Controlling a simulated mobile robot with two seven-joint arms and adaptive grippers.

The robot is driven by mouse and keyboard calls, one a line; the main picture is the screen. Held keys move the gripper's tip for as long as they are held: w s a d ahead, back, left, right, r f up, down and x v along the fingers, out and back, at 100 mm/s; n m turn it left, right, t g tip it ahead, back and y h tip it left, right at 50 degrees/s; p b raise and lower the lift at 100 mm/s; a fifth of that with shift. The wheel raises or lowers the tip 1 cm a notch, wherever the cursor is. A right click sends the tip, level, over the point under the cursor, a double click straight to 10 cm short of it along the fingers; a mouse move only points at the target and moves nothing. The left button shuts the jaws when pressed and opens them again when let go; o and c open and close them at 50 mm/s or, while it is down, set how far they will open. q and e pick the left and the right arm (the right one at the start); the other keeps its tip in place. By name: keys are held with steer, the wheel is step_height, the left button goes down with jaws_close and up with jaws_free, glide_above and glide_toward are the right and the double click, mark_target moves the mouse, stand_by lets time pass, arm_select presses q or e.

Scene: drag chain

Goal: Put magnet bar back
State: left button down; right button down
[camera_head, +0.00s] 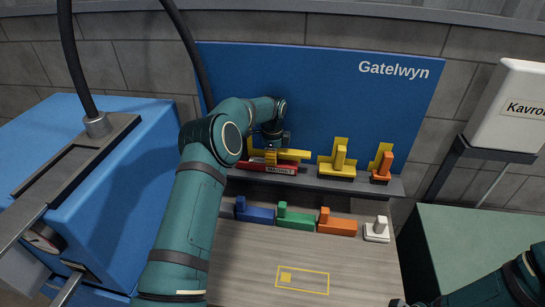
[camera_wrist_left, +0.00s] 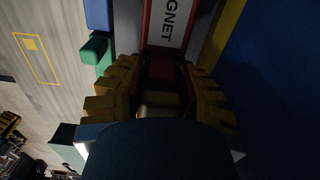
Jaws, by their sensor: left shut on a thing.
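The magnet bar (camera_head: 283,170) is red with a white "MAGNET" label, and it is at the left end of the dark shelf (camera_head: 330,184) below a blue board. A yellow silhouette (camera_head: 296,154) shows on the board just behind it. My left gripper (camera_head: 271,157) is shut on the bar's upper part from above. In the left wrist view the bar (camera_wrist_left: 172,24) runs up between the yellow fingers (camera_wrist_left: 160,95). I cannot tell whether its underside touches the shelf. My right arm enters at the bottom right; its fingers are not visible.
A yellow piece (camera_head: 338,168) and an orange piece (camera_head: 382,171) stand further right on the shelf. Blue (camera_head: 256,214), green (camera_head: 296,219), orange (camera_head: 338,225) and white (camera_head: 376,233) blocks line the table. An empty yellow outline (camera_head: 303,281) is nearer. A blue machine (camera_head: 135,160) stands left.

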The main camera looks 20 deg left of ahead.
arm_select(q)
steer(key=c, duration=0.9)
jaws_free()
steer(key=shift+f, duration=0.15)
steer(key=shift+o, duration=0.2)
step_height(320, 180, up, 12)
steer(key=shift+r, duration=0.2)
steer(key=shift+f, duration=0.1)
